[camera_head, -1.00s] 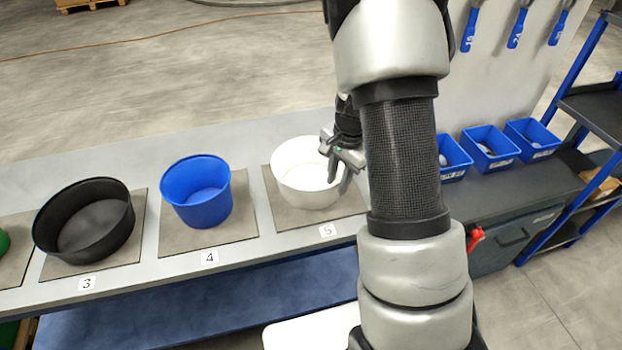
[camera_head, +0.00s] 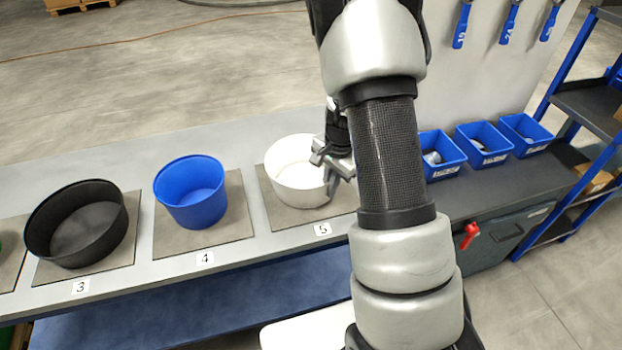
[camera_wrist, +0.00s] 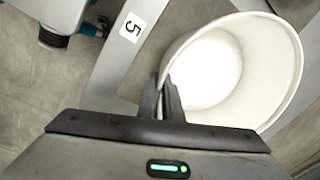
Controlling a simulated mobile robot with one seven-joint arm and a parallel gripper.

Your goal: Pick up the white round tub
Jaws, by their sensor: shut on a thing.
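The white round tub (camera_head: 291,178) stands upright on the square grey mat labelled 5, with its open top facing up. It looks empty. My gripper (camera_head: 334,172) is at the tub's right side in the head view. In the wrist view the tub (camera_wrist: 232,62) fills the upper right, and my gripper (camera_wrist: 169,98) has its fingers close together, shut on the tub's wall at the rim. My arm hides the area right of the tub in the head view. I cannot tell whether the tub's base is clear of the mat.
A blue tub (camera_head: 191,196) stands on mat 4 and a black round pan (camera_head: 78,226) on mat 3, both left of the white tub. Blue bins (camera_head: 483,146) line the counter at right, beside a blue-framed shelf (camera_head: 562,110). A red handle (camera_head: 469,236) sticks out below.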

